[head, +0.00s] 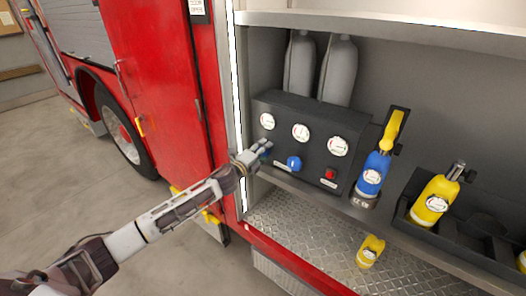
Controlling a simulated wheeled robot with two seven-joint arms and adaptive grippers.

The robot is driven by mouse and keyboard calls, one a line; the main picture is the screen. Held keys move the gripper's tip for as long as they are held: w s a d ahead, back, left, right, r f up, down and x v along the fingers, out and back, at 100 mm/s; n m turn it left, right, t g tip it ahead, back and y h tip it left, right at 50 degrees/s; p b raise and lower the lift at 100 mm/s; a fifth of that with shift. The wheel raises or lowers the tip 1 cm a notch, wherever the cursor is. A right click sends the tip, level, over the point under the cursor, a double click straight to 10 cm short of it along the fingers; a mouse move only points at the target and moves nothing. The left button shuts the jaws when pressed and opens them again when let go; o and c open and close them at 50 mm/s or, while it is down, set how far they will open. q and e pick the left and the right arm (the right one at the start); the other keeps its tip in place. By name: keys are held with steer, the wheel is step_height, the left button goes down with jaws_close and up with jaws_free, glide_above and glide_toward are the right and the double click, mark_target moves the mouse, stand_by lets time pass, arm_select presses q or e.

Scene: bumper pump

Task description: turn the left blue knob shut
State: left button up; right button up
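A black pump panel (313,138) stands on the shelf of the truck's open compartment. My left gripper (264,148) is at the panel's lower left, in front of the left blue knob. Only a sliver of that blue knob (268,154) shows beside the fingers; the rest is hidden. I cannot tell whether the fingers touch it or how far apart they are. A second blue knob (294,163) sits in the panel's middle, clear of the gripper. My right gripper is not in view.
The panel also has a red knob (331,174) at right and white gauges (301,132) above. A blue bottle (373,174) and yellow bottle (434,201) stand to the right. The red door (160,85) is left.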

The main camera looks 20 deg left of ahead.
arm_select(q)
steer(key=shift+f, duration=0.1)
steer(key=o, duration=1)
steer(key=shift+s+a, duration=0.1)
steer(key=shift+s, duration=0.1)
steer(key=shift+v, duration=5.8)
steer(key=shift+n, duration=0.4)
